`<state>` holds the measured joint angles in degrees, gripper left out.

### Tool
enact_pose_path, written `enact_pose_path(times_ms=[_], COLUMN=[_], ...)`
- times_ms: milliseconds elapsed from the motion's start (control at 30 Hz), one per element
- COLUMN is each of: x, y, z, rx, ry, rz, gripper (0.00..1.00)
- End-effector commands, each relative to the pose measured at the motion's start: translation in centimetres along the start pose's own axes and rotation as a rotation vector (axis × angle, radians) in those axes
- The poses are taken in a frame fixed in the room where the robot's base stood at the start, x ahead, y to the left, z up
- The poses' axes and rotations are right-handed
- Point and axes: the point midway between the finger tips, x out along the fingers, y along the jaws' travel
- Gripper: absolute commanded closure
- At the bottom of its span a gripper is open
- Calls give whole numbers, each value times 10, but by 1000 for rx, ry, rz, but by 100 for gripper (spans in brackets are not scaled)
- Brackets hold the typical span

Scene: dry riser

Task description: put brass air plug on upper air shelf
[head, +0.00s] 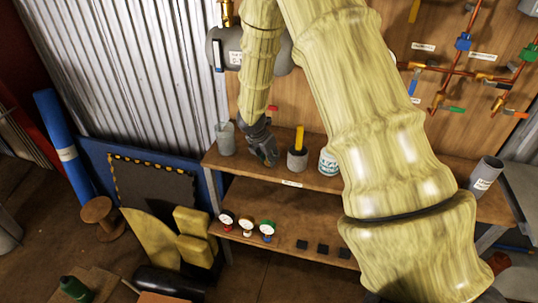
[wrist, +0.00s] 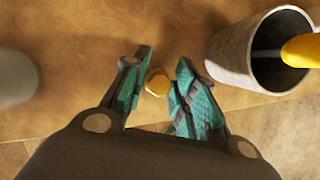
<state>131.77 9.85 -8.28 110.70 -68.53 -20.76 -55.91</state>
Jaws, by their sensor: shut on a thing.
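The brass air plug (wrist: 157,82) is a small golden piece between my fingertips in the wrist view. My gripper (head: 266,156), with teal finger pads, is shut on it; the fingertips also show in the wrist view (wrist: 160,84). My gripper points down over the upper wooden shelf (head: 240,164) in the head view. The plug is not clearly visible there. Wooden surface (wrist: 95,30) lies below the plug in the wrist view. I cannot tell whether the plug touches it. The shelf label (head: 292,183) is too small to read.
A grey cup (head: 226,140) stands left of my gripper, and a grey pot (head: 297,160) with a yellow handle stands close on its right. A white tin (head: 327,163) is further right. The lower shelf (head: 285,220) holds several gauges and dark blocks. Pipes and valves (head: 460,70) hang behind.

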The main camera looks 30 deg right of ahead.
Motion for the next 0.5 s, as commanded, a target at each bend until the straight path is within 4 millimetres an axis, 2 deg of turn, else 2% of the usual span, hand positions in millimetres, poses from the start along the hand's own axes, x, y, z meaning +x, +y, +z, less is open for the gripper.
enact_pose_path(times_ms=[367,400,500], x=[3,3,2], y=[0,0,0], z=[-2,-1,-2], rx=[1,1,1], ry=[0,0,0], rz=[0,0,0], gripper=[97,67,51])
